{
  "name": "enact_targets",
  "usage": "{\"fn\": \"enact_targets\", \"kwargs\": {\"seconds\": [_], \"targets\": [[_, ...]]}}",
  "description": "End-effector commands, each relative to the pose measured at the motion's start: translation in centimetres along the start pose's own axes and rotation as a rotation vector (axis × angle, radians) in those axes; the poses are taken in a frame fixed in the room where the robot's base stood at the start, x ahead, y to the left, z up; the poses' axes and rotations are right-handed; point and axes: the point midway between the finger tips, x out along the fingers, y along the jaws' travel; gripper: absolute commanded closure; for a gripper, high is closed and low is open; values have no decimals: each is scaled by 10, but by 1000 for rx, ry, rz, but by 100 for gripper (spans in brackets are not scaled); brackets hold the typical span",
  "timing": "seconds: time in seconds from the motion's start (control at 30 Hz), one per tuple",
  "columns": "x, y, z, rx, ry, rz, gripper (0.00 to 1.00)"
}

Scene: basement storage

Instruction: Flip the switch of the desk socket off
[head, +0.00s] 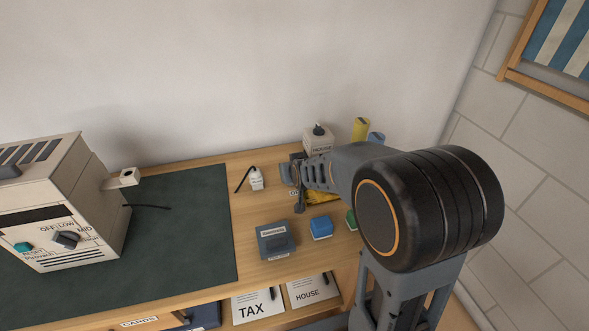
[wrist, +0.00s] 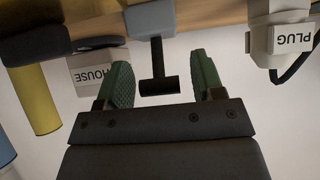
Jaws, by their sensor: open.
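A grey block (wrist: 152,18) with a dark T-shaped lever (wrist: 158,84) shows in the wrist view, which looks upside down. It appears to be the desk socket's switch, but no label on it is readable. My gripper (wrist: 163,82) is open, its green-padded fingers on either side of the lever with gaps on both sides. In the head view my gripper (head: 293,176) is low over the back right of the desk, and the arm hides most of the block. A white piece marked PLUG (wrist: 292,38) with a black cable stands beside it, also in the head view (head: 257,179).
A white HOUSE box (head: 317,141) and a yellow cylinder (head: 361,128) stand behind my gripper. A heater-like cream device (head: 75,215) with a knob stands left on a dark mat (head: 190,250). The mat's right part is mostly clear.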

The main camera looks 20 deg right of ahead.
Motion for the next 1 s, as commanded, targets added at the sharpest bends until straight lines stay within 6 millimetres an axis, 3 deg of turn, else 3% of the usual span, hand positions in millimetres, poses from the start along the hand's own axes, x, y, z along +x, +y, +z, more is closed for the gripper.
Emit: {"fn": "enact_targets", "kwargs": {"seconds": [0.17, 0.7, 1.0], "targets": [[-11, 0, -1, 0, 1, 0, 38], [-115, 0, -5, 0, 2, 0, 38], [-137, 0, -1, 0, 1, 0, 38]]}}
